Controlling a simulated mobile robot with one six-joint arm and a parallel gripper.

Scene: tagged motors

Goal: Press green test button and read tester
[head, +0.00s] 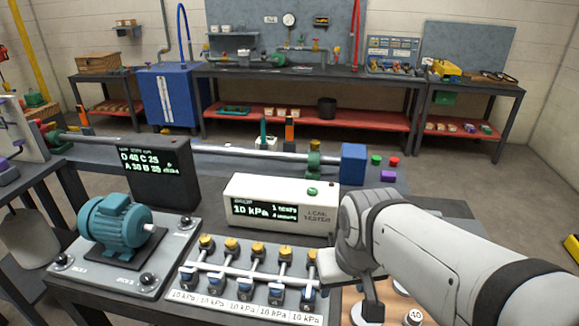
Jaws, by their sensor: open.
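The white leak tester (280,206) stands on the bench in the middle, its dark display (264,211) lit with "10 kPa" and two smaller lines too small to read surely. Below the wrist a dark part of my gripper (371,308) shows low in the picture, apart from the button. The arm hides much of it; I see nothing held.
Left of the tester stand a black display (162,172) and a teal motor (123,226) on a grey plate. A valve row (243,278) with 10 kPa labels lies in front of the tester. A blue block (353,163) ends the long shaft behind. A "40" tag (415,316) shows lower right.

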